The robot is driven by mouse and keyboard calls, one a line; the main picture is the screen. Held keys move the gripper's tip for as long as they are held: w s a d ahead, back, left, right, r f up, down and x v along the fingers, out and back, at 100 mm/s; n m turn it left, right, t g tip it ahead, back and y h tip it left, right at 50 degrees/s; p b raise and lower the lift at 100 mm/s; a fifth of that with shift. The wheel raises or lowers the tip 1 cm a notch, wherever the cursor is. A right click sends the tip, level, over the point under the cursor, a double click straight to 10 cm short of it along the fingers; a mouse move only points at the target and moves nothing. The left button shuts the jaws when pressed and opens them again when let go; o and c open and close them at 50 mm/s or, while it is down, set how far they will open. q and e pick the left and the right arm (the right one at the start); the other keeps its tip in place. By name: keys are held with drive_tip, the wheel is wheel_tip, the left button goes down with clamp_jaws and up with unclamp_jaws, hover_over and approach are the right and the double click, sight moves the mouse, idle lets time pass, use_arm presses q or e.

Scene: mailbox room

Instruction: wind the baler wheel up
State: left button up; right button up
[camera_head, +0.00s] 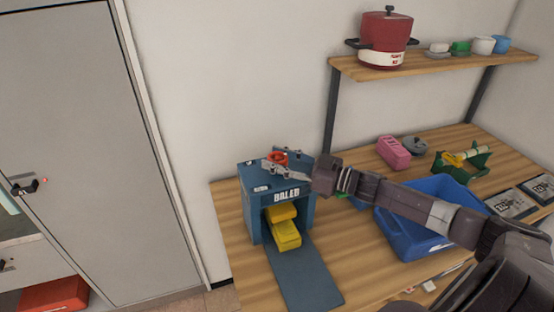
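The baler (249,207) is a blue box with "BALER" on its front, standing at the left end of the wooden table. Its red wheel (278,156) sits on top. Yellow blocks (286,236) lie in its front opening, one partly out on the dark blue mat (300,278). My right gripper (270,168) reaches in from the right, with its fingers at the wheel's near side. Whether the fingers touch the wheel, and how far apart they are, is too small to tell. My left gripper is not in view.
A blue bin (405,240) stands right of the baler, partly behind my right arm. A pink block (393,152), a grey lidded pot (415,146) and a green tray (467,168) are farther back. A shelf (440,62) above holds a red pot (386,35) and cups.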

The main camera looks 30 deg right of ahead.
sight(277, 156)
drive_tip(key=o, duration=0.4)
drive_tip(key=shift+o, duration=0.2)
wheel_tip(277, 156, up, 10)
idle(0.4)
